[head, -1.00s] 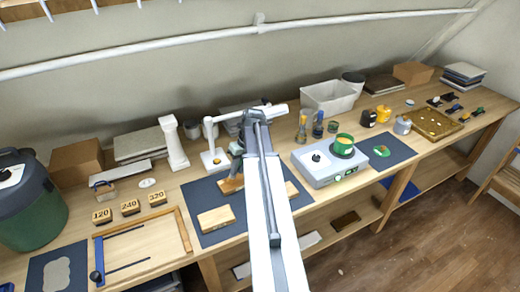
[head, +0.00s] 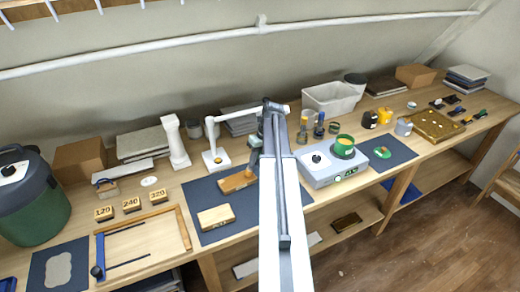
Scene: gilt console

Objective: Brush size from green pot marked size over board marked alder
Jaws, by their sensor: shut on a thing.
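My gripper (head: 254,158) is in the middle of the bench, over the right end of a wooden board (head: 234,182) on a dark mat. It is shut on the brush, which is small and mostly lost against the gripper and board. I cannot tell whether its tip touches the board. A second, paler board (head: 216,217) lies nearer on the mat. My arm covers the mat's right part. Markings on boards and pot are too small to read.
A white lamp-like stand (head: 214,150) is close left of my gripper. Small bottles (head: 319,125) stand behind the warmer. Numbered blocks (head: 131,204) and a wooden frame (head: 182,228) are at left.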

